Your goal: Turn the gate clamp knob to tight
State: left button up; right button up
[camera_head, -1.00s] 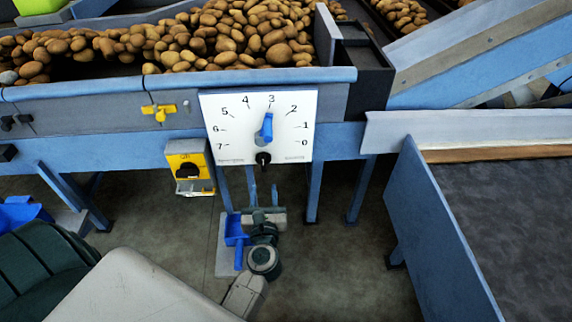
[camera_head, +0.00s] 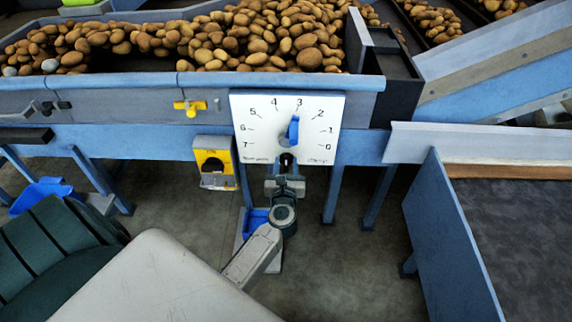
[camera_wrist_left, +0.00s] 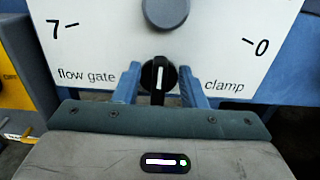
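The black clamp knob (camera_head: 287,158) sits at the bottom edge of the white dial plate (camera_head: 248,135), below a blue pointer (camera_head: 293,130) standing between 2 and 3. In the left wrist view the knob (camera_wrist_left: 158,84) has a white line pointing straight up, between the printed words "flow gate" and "clamp". My left gripper (camera_wrist_left: 160,88) is open, one blue finger on each side of the knob with a gap visible on both sides. In the head view my left gripper (camera_head: 287,172) is just below the knob and partly hides it. My right gripper is not in view.
A yellow switch box (camera_head: 215,150) hangs left of the plate, and a yellow handle (camera_head: 190,107) is above it. Potatoes (camera_head: 250,40) lie on the belt behind. A blue side panel (camera_head: 450,230) stands at the right.

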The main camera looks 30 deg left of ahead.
pick_arm(q)
jog(key=shift+c, duration=0.5)
grip_shut()
